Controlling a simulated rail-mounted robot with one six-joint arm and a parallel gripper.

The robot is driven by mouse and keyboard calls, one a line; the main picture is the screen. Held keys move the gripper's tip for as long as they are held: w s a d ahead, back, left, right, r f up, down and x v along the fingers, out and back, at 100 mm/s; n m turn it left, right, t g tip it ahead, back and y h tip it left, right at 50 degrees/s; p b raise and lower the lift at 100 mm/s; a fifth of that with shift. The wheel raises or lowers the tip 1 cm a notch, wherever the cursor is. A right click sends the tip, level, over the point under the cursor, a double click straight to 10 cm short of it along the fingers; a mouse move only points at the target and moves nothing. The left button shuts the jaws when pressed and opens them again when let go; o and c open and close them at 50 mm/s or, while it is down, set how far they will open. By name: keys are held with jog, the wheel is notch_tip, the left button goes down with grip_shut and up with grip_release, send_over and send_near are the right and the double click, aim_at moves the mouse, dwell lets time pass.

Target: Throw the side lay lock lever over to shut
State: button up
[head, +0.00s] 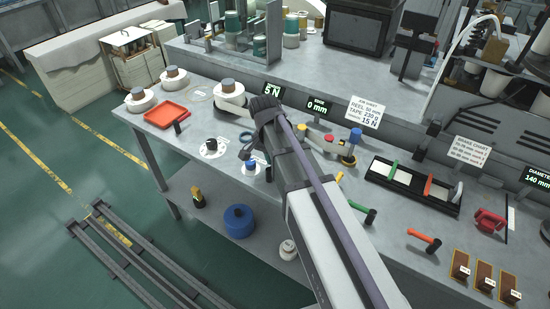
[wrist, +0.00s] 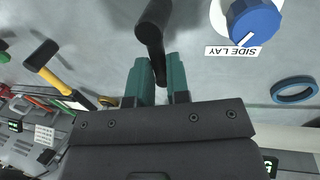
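In the wrist view, a dark lever with a black rounded handle (wrist: 153,22) stands beside the SIDE LAY label (wrist: 232,50). Its narrow shank runs down between the two teal fingers of my gripper (wrist: 160,82). A blue dial (wrist: 254,20) on a white base sits right of the lever, above the label. In the head view, what looks like the same blue dial (head: 250,165) is on the bench just below my wrist.
A blue ring (wrist: 293,90) lies on the bench at the right of the wrist view. A yellow-shafted, black-handled lever (wrist: 48,65) is at the left. In the head view, a red tray (head: 166,115) is left, and a black rack (head: 410,188) with coloured handles is right.

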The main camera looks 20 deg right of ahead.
jog(key=o, duration=0.4)
jog(key=shift+o, duration=0.2)
jog(key=shift+r, duration=0.1)
notch_tip(320, 180, up, 10)
jog(key=w+a+p, duration=0.1)
jog(key=p, duration=0.9)
jog(key=shift+w+a+r+p, duration=0.2)
jog(key=shift+w+a+p, duration=0.05)
jog(key=shift+w+p, duration=0.05)
jog(key=s+n+t+y, duration=0.1)
jog(key=s+n, duration=0.8)
jog(key=s, duration=0.4)
jog(key=shift+s+d+f+n+t, duration=0.15)
jog(key=shift+s+d+n+t, duration=0.05)
jog(key=shift+s+n+t, duration=0.1)
